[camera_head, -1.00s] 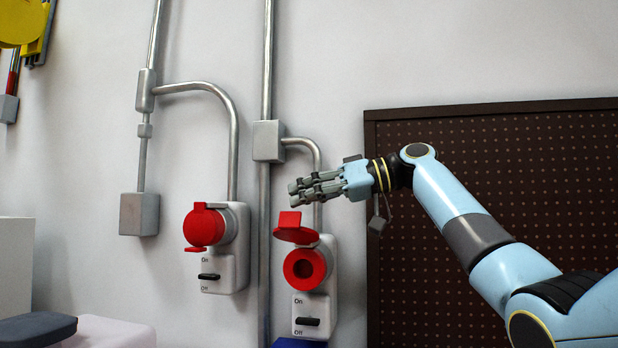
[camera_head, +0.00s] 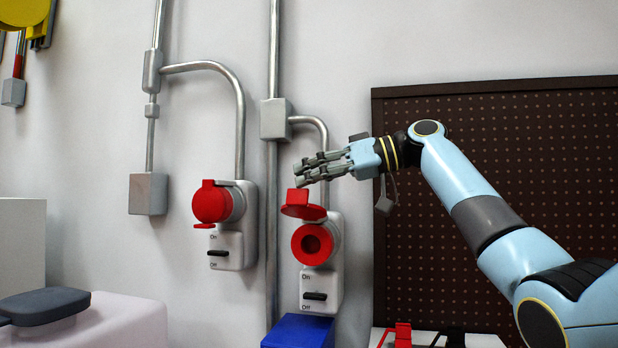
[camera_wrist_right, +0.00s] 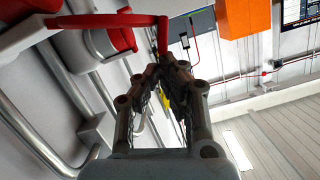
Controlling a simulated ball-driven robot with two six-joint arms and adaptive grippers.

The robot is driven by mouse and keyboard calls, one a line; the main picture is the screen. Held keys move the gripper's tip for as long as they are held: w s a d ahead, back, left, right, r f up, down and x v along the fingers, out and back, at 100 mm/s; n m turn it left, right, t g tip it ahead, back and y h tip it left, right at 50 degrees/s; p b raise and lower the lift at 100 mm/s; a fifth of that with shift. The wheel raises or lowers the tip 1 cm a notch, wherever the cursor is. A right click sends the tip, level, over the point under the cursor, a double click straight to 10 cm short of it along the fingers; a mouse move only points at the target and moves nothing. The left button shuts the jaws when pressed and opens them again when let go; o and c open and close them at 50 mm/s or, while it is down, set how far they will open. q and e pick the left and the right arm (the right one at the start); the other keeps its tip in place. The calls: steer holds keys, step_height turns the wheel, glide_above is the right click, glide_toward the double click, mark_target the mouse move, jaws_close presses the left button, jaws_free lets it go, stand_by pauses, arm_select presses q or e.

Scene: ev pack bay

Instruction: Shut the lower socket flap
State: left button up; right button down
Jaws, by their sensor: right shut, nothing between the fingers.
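The lower socket (camera_head: 312,244) is the right-hand one, a red round socket on a grey wall box. Its red flap (camera_head: 301,206) stands open, hinged at the top and sticking out from the wall. My right gripper (camera_head: 297,172) is shut and empty just above the flap, its fingers pointing left. In the right wrist view the red flap (camera_wrist_right: 108,20) runs across the top, close to the fingertips (camera_wrist_right: 172,62); I cannot tell whether they touch. The left gripper is not in view.
A second socket (camera_head: 212,203) with its red flap over the front is on the left. Metal conduits (camera_head: 272,180) run up the wall. A blue box (camera_head: 299,331) is below the lower socket. A brown perforated board (camera_head: 500,150) is behind my right arm.

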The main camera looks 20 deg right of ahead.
steer(key=shift+s+a+f+n+b, duration=0.2)
steer(key=shift+f+n+b, duration=0.1)
steer(key=shift+f+b, duration=0.2)
step_height(320, 180, down, 8)
steer(key=s+a+n+t+h+b, duration=0.25)
steer(key=n+b, duration=0.45)
steer(key=b, duration=0.4)
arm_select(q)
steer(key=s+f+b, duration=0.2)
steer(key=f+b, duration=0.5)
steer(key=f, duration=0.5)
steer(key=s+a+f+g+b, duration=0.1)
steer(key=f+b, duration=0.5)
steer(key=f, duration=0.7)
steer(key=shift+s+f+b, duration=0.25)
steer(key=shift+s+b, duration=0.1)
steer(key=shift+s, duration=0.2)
arm_select(e)
steer(key=w+d+f+n+t+y, duration=0.1)
steer(key=w+d+f+n+t, duration=0.2)
steer(key=f+n, duration=0.6)
steer(key=shift+w+d+f, duration=0.2)
steer(key=shift+w+d, duration=0.15)
steer(key=shift+w, duration=0.2)
steer(key=shift+a, duration=0.1)
